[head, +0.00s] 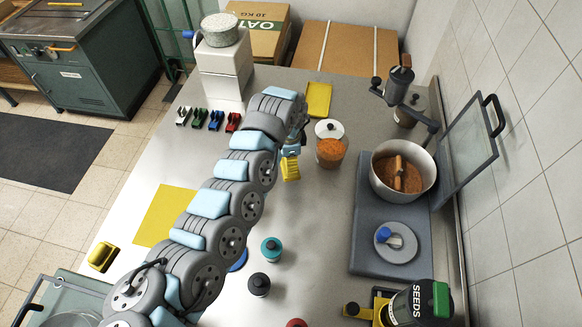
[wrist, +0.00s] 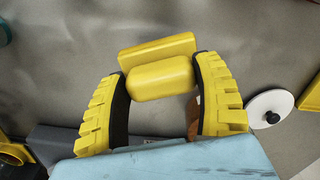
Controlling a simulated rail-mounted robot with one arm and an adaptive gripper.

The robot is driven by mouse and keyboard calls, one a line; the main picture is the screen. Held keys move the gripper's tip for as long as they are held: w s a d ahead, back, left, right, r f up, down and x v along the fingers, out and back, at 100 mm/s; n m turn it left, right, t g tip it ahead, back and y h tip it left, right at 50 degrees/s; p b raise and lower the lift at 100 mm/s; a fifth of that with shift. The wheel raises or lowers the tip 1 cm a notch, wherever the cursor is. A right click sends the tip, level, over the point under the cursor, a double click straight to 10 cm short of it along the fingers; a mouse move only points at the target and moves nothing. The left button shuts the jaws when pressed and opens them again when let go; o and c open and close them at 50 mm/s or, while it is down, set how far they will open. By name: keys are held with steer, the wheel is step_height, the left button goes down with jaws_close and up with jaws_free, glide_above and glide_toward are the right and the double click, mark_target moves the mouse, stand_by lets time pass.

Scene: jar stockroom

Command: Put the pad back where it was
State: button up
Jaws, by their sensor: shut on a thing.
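My gripper (wrist: 160,80) has yellow ribbed fingers with black inner faces, shut on a yellow pad. The pad has a rounded grip (wrist: 160,78) between the fingertips and a flat, block-like part (wrist: 157,51) beyond it. In the head view my gripper (head: 291,166) is over the middle of the steel table, left of a jar of orange contents; my arm partly hides it, and I cannot tell the pad from the yellow fingers there. A flat yellow sheet (head: 163,215) lies at the table's left.
The orange-filled jar (head: 330,152) stands close right, a white lid (head: 329,129) behind it.

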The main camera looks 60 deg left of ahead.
steer(key=shift+w+a+f, duration=0.35)
steer(key=shift+a+f, duration=0.05)
steer(key=shift+f, duration=0.2)
steer(key=shift+w+a+f, duration=0.3)
steer(key=shift+a+f, duration=0.05)
steer(key=shift+f, duration=0.2)
steer(key=shift+w+a+f, duration=0.1)
steer(key=shift+f, duration=0.05)
steer(key=shift+a+f, duration=0.1)
steer(key=shift+f, duration=1.5)
steer(key=shift+f, duration=0.1)
steer(key=o, duration=1.1)
steer(key=shift+o, duration=0.2)
step_height(320, 180, up, 12)
steer(key=shift+r+b, duration=0.15)
steer(key=shift+b, duration=0.6)
